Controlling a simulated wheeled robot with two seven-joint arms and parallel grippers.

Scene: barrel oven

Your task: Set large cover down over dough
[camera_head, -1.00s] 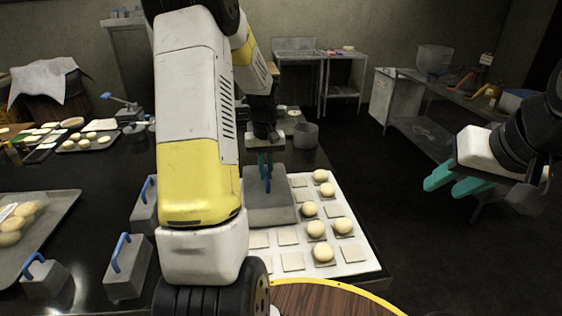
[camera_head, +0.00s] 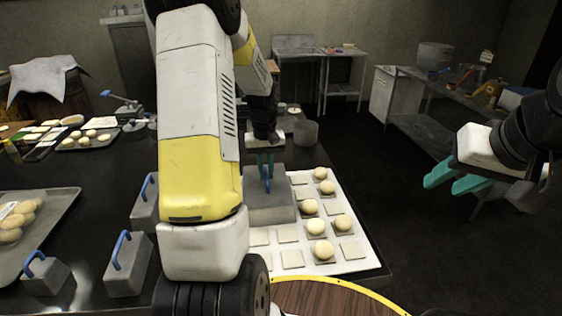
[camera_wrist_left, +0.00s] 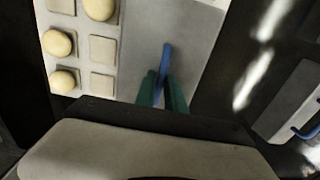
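The large cover (camera_head: 272,207) is a grey box with a blue handle (camera_head: 267,184) on top. It is over the left part of the white tray (camera_head: 365,265), and its lower edge looks level. I cannot tell whether it touches the tray. My left gripper (camera_head: 266,160) has its green fingers on both sides of the handle, and the wrist view shows the handle (camera_wrist_left: 166,60) between them. Any dough under the cover is hidden. Pale dough balls (camera_head: 324,249) lie uncovered on square pads to its right. My right gripper (camera_head: 455,180) is apart from the tray, its fingers spread and empty.
Smaller grey covers with blue handles stand at left, such as one at the front (camera_head: 127,265) and one beside my arm (camera_head: 145,204). A baking tray (camera_head: 62,200) is at far left. A grey pot (camera_head: 305,133) stands behind the large cover. Open floor lies to the right.

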